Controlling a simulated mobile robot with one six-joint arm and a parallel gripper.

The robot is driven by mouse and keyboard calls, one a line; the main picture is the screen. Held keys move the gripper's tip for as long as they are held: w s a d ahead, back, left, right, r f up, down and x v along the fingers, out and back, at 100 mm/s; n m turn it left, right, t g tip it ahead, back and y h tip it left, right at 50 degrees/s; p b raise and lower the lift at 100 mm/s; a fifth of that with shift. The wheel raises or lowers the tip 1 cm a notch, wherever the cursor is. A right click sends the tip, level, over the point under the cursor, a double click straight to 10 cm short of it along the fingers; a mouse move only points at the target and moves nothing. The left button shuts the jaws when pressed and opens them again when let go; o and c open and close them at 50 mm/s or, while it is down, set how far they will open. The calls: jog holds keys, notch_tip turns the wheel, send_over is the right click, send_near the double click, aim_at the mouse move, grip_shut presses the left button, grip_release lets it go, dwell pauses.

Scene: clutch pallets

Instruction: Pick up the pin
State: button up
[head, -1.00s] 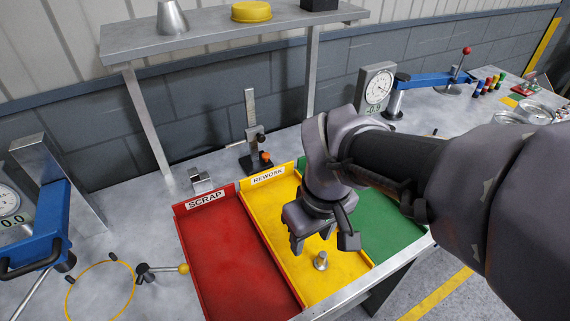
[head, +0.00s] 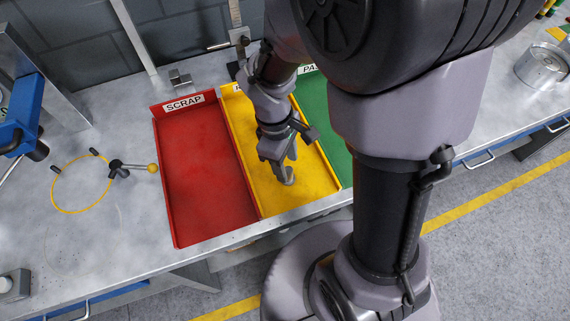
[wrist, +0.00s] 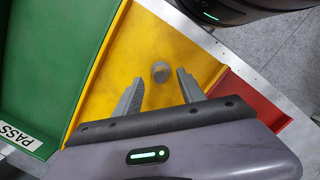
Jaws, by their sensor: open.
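The pin (wrist: 160,72) is a small grey metal piece in the yellow tray (wrist: 120,50), near the tray's front end. In the head view the pin (head: 288,176) shows just below my gripper (head: 282,170), partly covered by it. In the wrist view my gripper (wrist: 158,95) is open, with one finger on each side of the pin's line. The pin lies between and slightly beyond the fingertips. I cannot tell how high the fingertips are above the tray.
The red SCRAP tray (head: 205,165) is left of the yellow tray, and the green PASS tray (head: 320,105) is right. Low walls divide them. A yellow ring (head: 55,200) and a yellow-knobbed lever (head: 150,168) are on the bench at left.

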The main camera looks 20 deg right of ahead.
aim_at(288, 169)
jog(key=f+b, duration=0.1)
jog(key=f, duration=0.1)
jog(key=f+b, duration=0.1)
jog(key=f, duration=0.1)
jog(key=shift+s+d+f, duration=0.2)
jog(key=shift+r, duration=0.15)
jog(key=shift+c, duration=0.5)
grip_shut()
